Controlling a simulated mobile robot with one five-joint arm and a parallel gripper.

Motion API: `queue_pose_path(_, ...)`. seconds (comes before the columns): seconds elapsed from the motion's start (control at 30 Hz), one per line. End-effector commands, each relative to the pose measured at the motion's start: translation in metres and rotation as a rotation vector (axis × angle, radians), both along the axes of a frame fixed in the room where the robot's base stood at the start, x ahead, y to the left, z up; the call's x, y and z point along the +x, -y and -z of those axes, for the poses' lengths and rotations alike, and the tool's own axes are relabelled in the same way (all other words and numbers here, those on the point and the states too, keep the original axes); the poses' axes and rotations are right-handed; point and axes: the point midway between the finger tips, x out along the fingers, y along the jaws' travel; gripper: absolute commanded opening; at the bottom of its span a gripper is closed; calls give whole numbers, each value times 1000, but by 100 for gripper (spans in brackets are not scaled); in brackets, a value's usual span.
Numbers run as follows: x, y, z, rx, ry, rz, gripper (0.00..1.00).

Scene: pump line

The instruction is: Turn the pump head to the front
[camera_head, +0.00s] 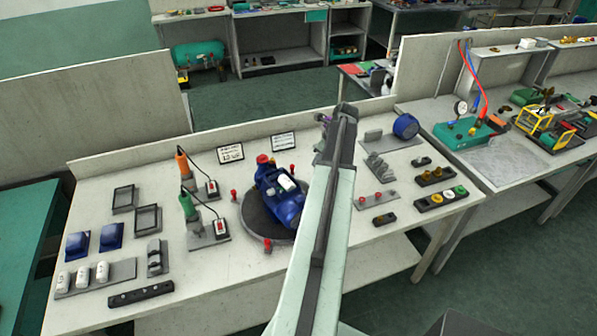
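The blue pump head (268,182) lies on a dark round turntable (255,222) on the light workbench. A red cap shows at its far end and a pale box sits on its top. Its long body slants from far left to near right, and its right side is close to my arm in the picture. Several small red knobs stand around the turntable's rim. My arm reaches over the bench just right of the pump. My gripper (324,119) is mostly hidden behind the arm's end, beyond the pump, and its fingers cannot be made out.
Two electric screwdrivers, orange (181,165) and green (188,203), stand left of the turntable. Trays and blue parts lie farther left. Right of my arm are a blue round motor (405,126), small fixtures and a button strip (441,198). A low back wall edges the bench.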

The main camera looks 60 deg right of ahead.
Motion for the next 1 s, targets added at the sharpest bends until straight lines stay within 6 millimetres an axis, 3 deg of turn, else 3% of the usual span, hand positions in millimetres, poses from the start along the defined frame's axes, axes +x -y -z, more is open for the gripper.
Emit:
queue_pose_path(0.5,41,-1,104,-1,0,-5,0)
queue_pose_path(0.53,48,0,93,-1,0,-7,0)
queue_pose_path(0.7,71,-1,90,-1,0,-6,0)
queue_pose_path(1.0,79,-2,89,-1,0,-4,0)
